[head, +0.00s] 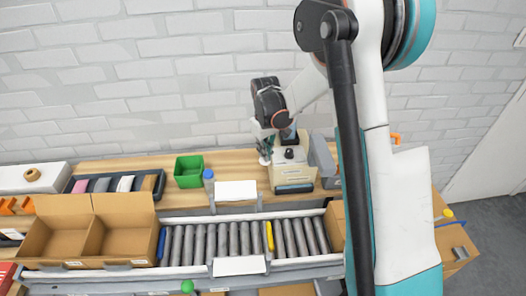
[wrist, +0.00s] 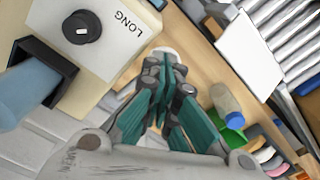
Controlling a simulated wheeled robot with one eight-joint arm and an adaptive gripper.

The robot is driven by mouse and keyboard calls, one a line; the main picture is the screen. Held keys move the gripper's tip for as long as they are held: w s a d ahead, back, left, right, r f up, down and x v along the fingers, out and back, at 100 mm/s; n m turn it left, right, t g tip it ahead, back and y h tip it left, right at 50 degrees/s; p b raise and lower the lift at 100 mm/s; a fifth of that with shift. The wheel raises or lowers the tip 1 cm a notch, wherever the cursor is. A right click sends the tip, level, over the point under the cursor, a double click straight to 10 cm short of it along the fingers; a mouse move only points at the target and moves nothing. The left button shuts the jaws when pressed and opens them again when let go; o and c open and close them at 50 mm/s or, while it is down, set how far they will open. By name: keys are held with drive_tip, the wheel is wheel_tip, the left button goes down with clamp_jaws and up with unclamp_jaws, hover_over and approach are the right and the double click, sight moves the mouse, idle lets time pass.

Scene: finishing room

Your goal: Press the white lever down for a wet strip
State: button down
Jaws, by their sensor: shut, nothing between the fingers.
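The cream tape dispenser (head: 292,172) stands on the wooden bench, with a black knob on top. In the wrist view the dispenser (wrist: 125,22) shows at upper left, with the dial (wrist: 82,27) and the word LONG. A rounded white end (wrist: 166,51), probably the white lever, shows just beyond my fingertips beside the dispenser; the rest of it is hidden. My gripper (wrist: 165,78) is shut and empty, with its teal fingers together. In the head view my gripper (head: 265,152) is at the dispenser's left side. I cannot tell whether it touches the lever.
A roller conveyor (head: 200,243) runs in front of the dispenser, with an open cardboard box (head: 60,240) at left. A green bin (head: 189,171) and a blue-capped bottle (head: 208,182) stand left of my gripper. A white brick wall closes the back.

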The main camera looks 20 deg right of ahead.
sight(266, 164)
drive_tip(key=shift+s+f, duration=0.1)
drive_tip(key=shift+f, duration=0.05)
drive_tip(key=shift+s+f+b, duration=0.15)
drive_tip(key=shift+f+b, duration=0.2)
drive_tip(key=shift+b, duration=0.2)
drive_tip(key=shift+f, duration=0.1)
drive_tip(key=shift+s+a+f+b, duration=0.1)
drive_tip(key=shift+s+f+b, duration=0.1)
drive_tip(key=shift+f+b, duration=0.3)
idle(0.4)
drive_tip(key=shift+s+f+b, duration=0.2)
drive_tip(key=shift+f+b, duration=0.2)
drive_tip(key=shift+b, duration=0.15)
drive_tip(key=shift+f, duration=0.15)
drive_tip(key=shift+s+f+b, duration=0.2)
drive_tip(key=shift+f+b, duration=0.15)
drive_tip(key=shift+b, duration=0.15)
